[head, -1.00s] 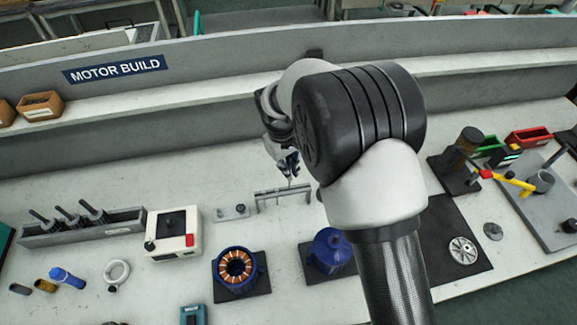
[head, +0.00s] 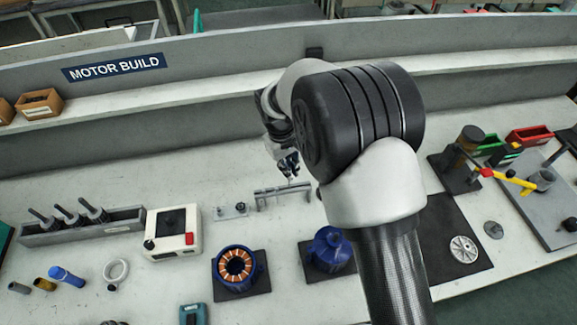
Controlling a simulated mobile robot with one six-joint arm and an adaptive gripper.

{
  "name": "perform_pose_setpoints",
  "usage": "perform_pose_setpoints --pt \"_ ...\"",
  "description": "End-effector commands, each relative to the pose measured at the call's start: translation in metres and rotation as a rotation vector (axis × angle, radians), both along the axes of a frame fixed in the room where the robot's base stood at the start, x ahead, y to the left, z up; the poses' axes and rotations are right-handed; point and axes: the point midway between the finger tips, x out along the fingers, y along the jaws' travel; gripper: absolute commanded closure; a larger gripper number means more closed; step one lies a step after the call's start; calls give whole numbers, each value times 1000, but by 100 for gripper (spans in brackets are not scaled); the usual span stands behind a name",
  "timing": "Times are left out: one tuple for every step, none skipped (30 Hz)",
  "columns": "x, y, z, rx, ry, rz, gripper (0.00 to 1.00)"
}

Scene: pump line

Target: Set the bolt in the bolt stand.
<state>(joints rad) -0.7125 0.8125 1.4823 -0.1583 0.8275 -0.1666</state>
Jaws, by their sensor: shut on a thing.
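My gripper (head: 288,166) is at the centre of the bench, just above and behind a low grey bridge-shaped rack (head: 284,193). It is small and dark here, partly behind my own arm. It is shut on a thin piece, apparently the bolt (head: 291,179), which points down over the rack's bar. Most of the bolt is hidden by the fingers, and I cannot tell whether it touches the rack. Left of the rack lies a small grey plate with dark round fittings (head: 231,211). I cannot tell for certain which of these two is the bolt stand.
A white box with a red button (head: 172,232) and a grey trough of tools (head: 82,225) stand to the left. A copper-wound stator (head: 236,264) and a blue housing (head: 329,247) sit in front. The bench behind the rack is clear up to the wall.

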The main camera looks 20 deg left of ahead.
Motion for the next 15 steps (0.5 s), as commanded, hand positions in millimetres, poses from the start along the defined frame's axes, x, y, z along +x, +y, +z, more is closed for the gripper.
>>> perform_pose_setpoints --pt "0 0 -3 -1 1 0 100" --pt "0 0 -4 -1 1 0 100" --pt "0 0 -5 -1 1 0 100" --pt "0 0 -6 -1 1 0 100" --pt "0 0 -7 0 0 0 100" --pt "0 0 -8 0 0 0 100" --pt "0 0 -9 0 0 0 100" --pt "0 0 -10 0 0 0 100" --pt "0 0 -11 0 0 0 100" --pt "0 0 -12 0 0 0 100" --pt "0 0 -13 0 0 0 100" --pt "0 0 -14 0 0 0 100" --pt "0 0 -15 0 0 0 100" --pt "0 0 -16 0 0 0 100" --pt "0 0 -17 0 0 0 100"
